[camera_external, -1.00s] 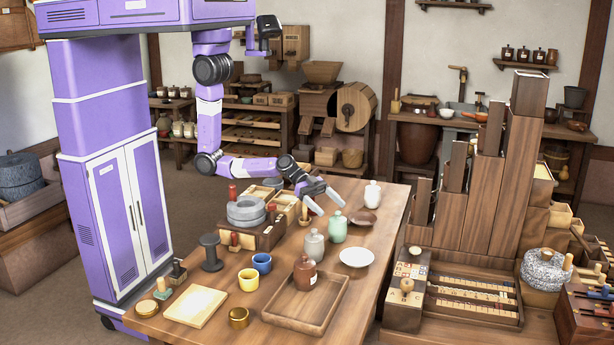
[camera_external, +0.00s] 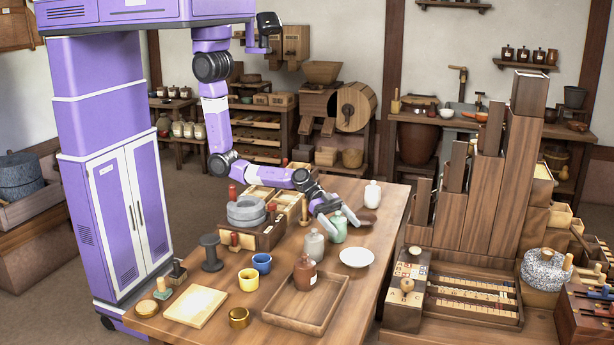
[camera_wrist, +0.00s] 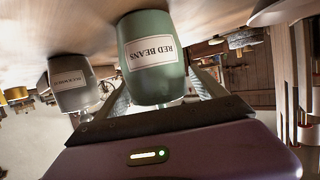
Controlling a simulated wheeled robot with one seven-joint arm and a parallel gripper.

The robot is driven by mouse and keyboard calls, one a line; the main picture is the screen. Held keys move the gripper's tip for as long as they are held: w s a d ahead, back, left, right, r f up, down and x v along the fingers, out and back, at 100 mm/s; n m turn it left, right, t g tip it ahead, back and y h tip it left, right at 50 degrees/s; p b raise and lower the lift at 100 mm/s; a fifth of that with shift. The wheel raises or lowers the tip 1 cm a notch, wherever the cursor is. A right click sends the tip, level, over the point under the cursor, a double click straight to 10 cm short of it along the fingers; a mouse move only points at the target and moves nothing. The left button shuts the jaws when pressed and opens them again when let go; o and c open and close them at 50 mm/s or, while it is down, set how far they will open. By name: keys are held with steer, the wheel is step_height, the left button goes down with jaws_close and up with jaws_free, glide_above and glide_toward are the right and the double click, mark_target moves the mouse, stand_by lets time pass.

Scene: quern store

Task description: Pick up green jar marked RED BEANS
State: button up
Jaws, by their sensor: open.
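The green jar (camera_external: 338,231) stands upright on the wooden table. In the wrist view the green jar (camera_wrist: 152,62) is upside down, close up, with a white label reading RED BEANS. My gripper (camera_external: 341,222) is open around the jar's upper part, coming in from the back left. In the wrist view one finger shows on each side of the jar. Whether the fingers touch it I cannot tell. The gripper partly hides the jar in the external view.
A grey jar (camera_external: 314,246) stands close on the near left, also in the wrist view (camera_wrist: 72,85). A brown jar (camera_external: 304,273), a white plate (camera_external: 357,258), a white jar (camera_external: 372,194) and a brown dish (camera_external: 367,219) are around.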

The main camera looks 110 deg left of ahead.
steer(key=shift+c, duration=0.2)
jaws_close()
steer(key=shift+r, duration=0.2)
